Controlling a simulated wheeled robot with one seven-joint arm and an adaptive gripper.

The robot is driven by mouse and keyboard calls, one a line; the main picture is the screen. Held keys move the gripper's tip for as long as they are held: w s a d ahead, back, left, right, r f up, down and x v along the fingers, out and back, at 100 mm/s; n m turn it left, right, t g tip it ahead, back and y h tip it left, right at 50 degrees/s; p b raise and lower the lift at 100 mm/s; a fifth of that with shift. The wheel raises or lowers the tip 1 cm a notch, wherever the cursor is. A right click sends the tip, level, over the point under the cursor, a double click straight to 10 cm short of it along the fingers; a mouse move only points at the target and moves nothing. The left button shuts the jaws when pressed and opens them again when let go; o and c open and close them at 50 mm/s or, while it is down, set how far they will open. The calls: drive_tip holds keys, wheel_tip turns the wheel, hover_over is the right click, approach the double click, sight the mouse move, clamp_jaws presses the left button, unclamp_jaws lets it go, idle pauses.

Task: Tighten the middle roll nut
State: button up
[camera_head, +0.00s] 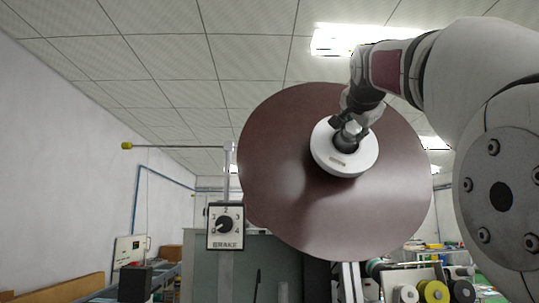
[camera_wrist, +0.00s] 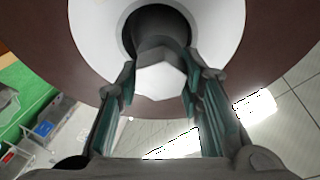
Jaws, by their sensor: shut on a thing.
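The roll is a large dark red-brown disc (camera_head: 285,190) with a white ring-shaped core (camera_head: 345,163) at its centre. My gripper (camera_head: 352,137) is at the core's centre, in front of the disc. In the wrist view the roll nut (camera_wrist: 162,76) is a light grey faceted piece on a dark round shaft (camera_wrist: 160,28) inside the white core (camera_wrist: 95,45). My gripper (camera_wrist: 160,88) has one finger on each side of the nut, shut on it. In the head view the gripper mostly hides the nut.
A brake dial box (camera_head: 225,226) hangs on a post left of the disc. A thin rod with a yellow tip (camera_head: 127,146) reaches out to the left above it. Several small rollers (camera_head: 433,291) sit at the lower right. The upper left is free room.

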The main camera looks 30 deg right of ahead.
drive_tip(key=m, duration=0.3)
drive_tip(key=m+g+p, duration=0.1)
drive_tip(key=m, duration=0.2)
drive_tip(key=shift+f+m+g, duration=0.1)
drive_tip(key=shift+m+g, duration=0.2)
drive_tip(key=shift+m, duration=0.1)
drive_tip(key=m+p, duration=0.2)
drive_tip(key=m, duration=0.1)
drive_tip(key=m+y+p, duration=0.1)
drive_tip(key=m, duration=0.1)
drive_tip(key=shift+s+m+g+y+p, duration=0.1)
drive_tip(key=shift+m+g+y+p, duration=0.2)
drive_tip(key=shift+m+g+p, duration=0.1)
drive_tip(key=m+p, duration=0.2)
drive_tip(key=m, duration=0.1)
drive_tip(key=shift+f+y, duration=0.1)
drive_tip(key=shift+y, duration=0.3)
drive_tip(key=m+y+p, duration=0.1)
drive_tip(key=m+p, duration=0.1)
drive_tip(key=m, duration=0.1)
drive_tip(key=m+p, duration=0.1)
drive_tip(key=m, duration=0.1)
drive_tip(key=m+y, duration=0.1)
drive_tip(key=m, duration=0.1)
drive_tip(key=shift+a+f+y+p, duration=0.1)
drive_tip(key=shift+f+y+p, duration=0.05)
drive_tip(key=shift+y+p, duration=0.2)
drive_tip(key=shift+m, duration=0.4)
drive_tip(key=o, duration=1.2)
